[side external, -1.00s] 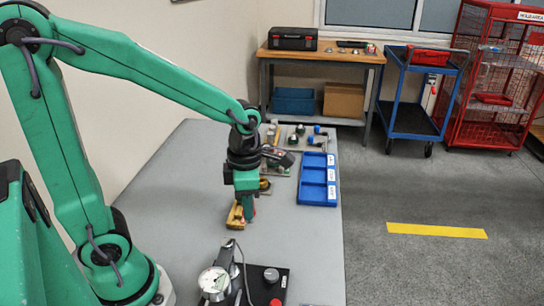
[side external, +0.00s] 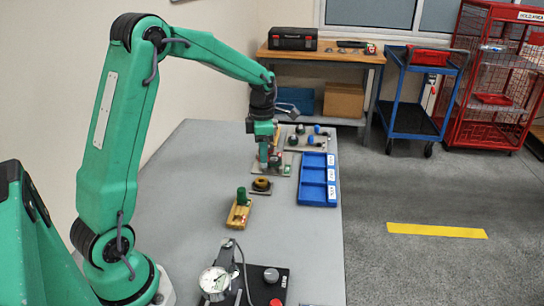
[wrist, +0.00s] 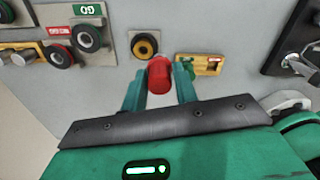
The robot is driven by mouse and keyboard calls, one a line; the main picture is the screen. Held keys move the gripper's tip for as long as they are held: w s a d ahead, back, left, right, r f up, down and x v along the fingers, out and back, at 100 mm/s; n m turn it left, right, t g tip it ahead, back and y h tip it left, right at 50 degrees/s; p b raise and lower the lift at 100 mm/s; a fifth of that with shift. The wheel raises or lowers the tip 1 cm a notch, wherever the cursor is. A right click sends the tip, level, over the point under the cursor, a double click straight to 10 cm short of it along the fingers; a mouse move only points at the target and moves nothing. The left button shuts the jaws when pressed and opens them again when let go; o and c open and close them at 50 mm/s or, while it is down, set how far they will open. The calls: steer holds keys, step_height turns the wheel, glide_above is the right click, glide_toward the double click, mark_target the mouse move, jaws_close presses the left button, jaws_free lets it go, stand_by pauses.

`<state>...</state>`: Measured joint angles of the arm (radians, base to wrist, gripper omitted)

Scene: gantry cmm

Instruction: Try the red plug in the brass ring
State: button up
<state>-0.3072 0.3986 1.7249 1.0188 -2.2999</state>
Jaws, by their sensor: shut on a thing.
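My gripper (wrist: 159,80) is shut on the red plug (wrist: 159,75), which shows between the two green fingers in the wrist view. In the side view my gripper (side external: 268,160) is above the bench, beyond the brass ring (side external: 262,184). The brass ring (wrist: 144,45) also shows in the wrist view, on its small plate with a dark centre, apart from the plug. The yellow block (side external: 238,218) stands nearer the camera with a green plug (side external: 242,196) upright in it. The held plug is hard to make out in the side view.
A blue tray (side external: 304,178) with several compartments lies right of my gripper. Two dark rings (wrist: 88,37) (wrist: 58,55) on plates sit at left in the wrist view. A dial gauge (side external: 214,280) stands at the front. The bench's left side is clear.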

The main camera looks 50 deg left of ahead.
steer(key=shift+w+a+f, duration=0.1)
steer(key=shift+w+a, duration=0.15)
steer(key=shift+a, duration=0.35)
steer(key=shift+w+a+f, duration=0.15)
steer(key=shift+w+a, duration=0.05)
steer(key=shift+a, duration=0.35)
steer(key=shift+w+a+f, duration=0.1)
steer(key=shift+w+a, duration=0.15)
steer(key=shift+a, duration=0.35)
steer(key=shift+f, duration=0.15)
steer(key=shift+f, duration=2.9)
steer(key=shift+f, duration=0.45)
steer(key=shift+r, duration=0.2)
steer(key=shift+r, duration=0.7)
steer(key=shift+r, duration=0.35)
steer(key=shift+r, duration=0.75)
steer(key=shift+r, duration=0.2)
